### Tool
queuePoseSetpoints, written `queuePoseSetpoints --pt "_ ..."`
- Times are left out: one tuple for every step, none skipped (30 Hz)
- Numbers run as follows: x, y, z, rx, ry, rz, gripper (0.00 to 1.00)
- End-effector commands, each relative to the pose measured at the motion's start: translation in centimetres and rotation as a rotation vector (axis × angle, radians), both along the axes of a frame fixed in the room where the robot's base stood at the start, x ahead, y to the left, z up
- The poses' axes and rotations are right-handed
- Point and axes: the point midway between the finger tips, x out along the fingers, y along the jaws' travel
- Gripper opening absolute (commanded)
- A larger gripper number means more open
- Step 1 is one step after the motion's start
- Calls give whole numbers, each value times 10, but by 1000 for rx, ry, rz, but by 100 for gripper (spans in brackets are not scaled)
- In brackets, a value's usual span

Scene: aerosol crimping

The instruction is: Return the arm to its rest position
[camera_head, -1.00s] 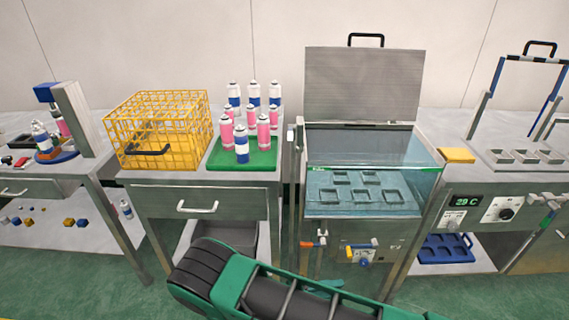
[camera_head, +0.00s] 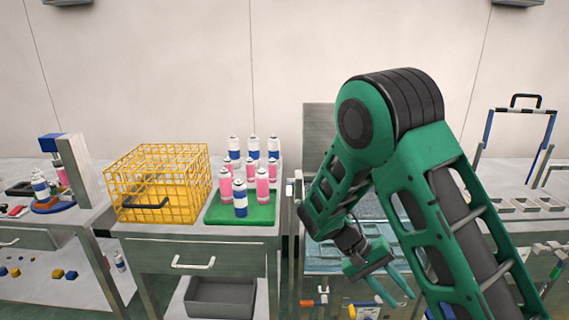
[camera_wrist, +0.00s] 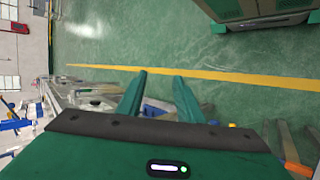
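My gripper (camera_head: 392,290) hangs at the end of my folded green arm, in front of the glass-walled water tank (camera_head: 345,262). My arm hides much of the tank and its raised lid (camera_head: 318,130). In the wrist view my gripper (camera_wrist: 160,75) shows two green fingers spread apart with nothing between them. Beyond the fingers are the green floor (camera_wrist: 120,45) and a yellow floor line (camera_wrist: 225,75).
A yellow wire basket (camera_head: 117,190) and a green tray (camera_head: 225,214) with several pink and blue cans stand on the bench at left. A grey bin (camera_head: 220,298) sits below. A bench with a raised frame (camera_head: 488,130) stands at right.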

Motion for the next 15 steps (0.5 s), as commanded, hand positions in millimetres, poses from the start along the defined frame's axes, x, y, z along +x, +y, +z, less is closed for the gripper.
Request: queuePoseSetpoints --pt "-4 -11 13 34 -11 -30 33" --pt "-7 -17 19 54 -14 -42 33" --pt "-11 -24 27 81 -20 -61 33" --pt "-14 -30 32 100 -25 -74 33" --pt "-17 -35 38 120 -29 -86 33" --pt "-23 -43 46 145 -37 -102 33" --pt "-26 -48 51 166 -43 -114 33" --pt "-30 -53 57 184 -50 -126 33" --pt "-36 -60 64 210 -59 -141 33" --pt "-40 -65 69 227 -68 -152 33" --pt "-45 -69 74 246 -76 -164 33" --pt "-51 -75 80 271 -87 -177 33" --pt "-57 -80 85 289 -96 -187 33" --pt "-62 -84 90 307 -104 -196 33" --pt "-69 -89 96 330 -118 -208 33"
